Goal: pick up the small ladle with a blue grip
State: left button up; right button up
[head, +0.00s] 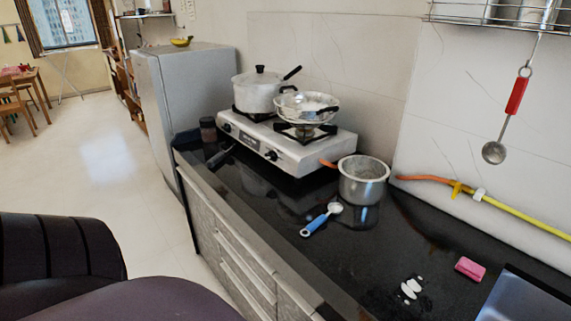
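The small ladle with a blue grip (315,225) lies on the black counter, in front of the metal pot. Its blue grip points toward the front edge and its small pale bowl end lies toward the pot. Nothing touches it. Neither of my grippers shows in the head view. Dark rounded parts at the lower left look like my own arm, and no fingers can be seen there.
Near the ladle stand an open metal pot (363,182) and a gas stove (285,145) with a pot and a pan. A red-handled ladle (516,96) hangs at right. A pink block (470,269) lies by the sink. Counter (375,255) right of the ladle is clear.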

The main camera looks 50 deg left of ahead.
aim_at(334, 208)
jog(key=j+u, duration=0.2)
jog(key=u, duration=0.15)
jog(key=j+u, duration=0.2)
jog(key=u, duration=0.15)
jog(key=j+u, duration=0.35)
jog(key=i+j+z, duration=0.25)
jog(key=j, duration=0.25)
jog(key=j+z, duration=0.2)
jog(key=j, duration=0.3)
jog(key=j+z, duration=0.25)
jog(key=j, duration=0.25)
